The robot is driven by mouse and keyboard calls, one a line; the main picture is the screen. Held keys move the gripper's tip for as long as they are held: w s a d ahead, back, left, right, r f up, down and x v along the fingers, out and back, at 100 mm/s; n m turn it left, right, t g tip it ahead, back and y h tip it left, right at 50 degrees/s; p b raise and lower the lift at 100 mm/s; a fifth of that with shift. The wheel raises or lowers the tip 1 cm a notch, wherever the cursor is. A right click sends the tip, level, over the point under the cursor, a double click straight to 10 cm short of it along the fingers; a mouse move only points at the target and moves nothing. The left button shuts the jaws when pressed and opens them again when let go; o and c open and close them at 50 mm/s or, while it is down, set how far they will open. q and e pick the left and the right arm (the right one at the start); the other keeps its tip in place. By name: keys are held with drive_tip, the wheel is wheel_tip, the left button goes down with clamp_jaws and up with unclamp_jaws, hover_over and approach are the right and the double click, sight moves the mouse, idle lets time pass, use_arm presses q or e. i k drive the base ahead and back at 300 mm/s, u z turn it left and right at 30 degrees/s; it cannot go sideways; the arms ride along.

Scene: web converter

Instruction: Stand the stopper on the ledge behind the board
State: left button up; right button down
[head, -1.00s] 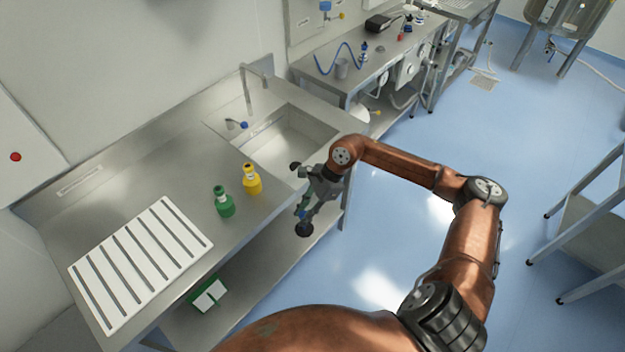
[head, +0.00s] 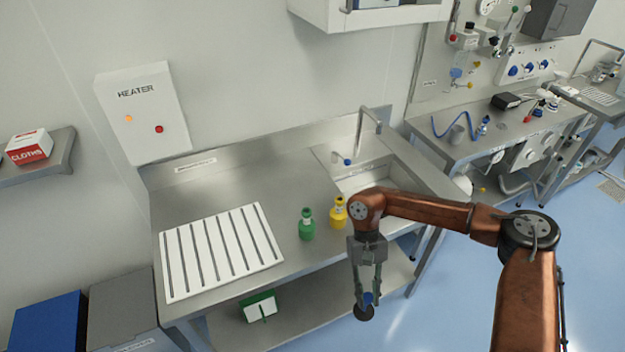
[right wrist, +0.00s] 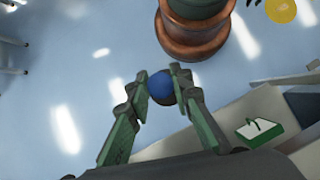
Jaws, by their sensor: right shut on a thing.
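My right gripper (head: 366,296) hangs fingers down in front of the counter's front edge, over the floor side. It is shut on a small blue round-topped thing, which looks like the stopper (right wrist: 161,88); in the head view only a bit of blue shows between the fingers. The white slatted board (head: 222,252) lies flat on the left part of the steel counter. Behind it, the ledge (head: 240,150) runs along the wall at the counter's back, with a label strip on it. My left gripper is in neither view.
A green bottle (head: 306,228) and a yellow bottle (head: 338,214) stand right of the board. The sink (head: 362,178) with its tap is beyond them. A heater box (head: 145,115) hangs above the ledge. A green-and-white item (head: 259,306) lies on the lower shelf.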

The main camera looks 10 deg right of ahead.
sight(307, 169)
drive_tip(key=k, duration=0.35)
drive_tip(key=z, duration=2.3)
drive_tip(key=i, duration=1.8)
drive_tip(key=u, duration=3.8)
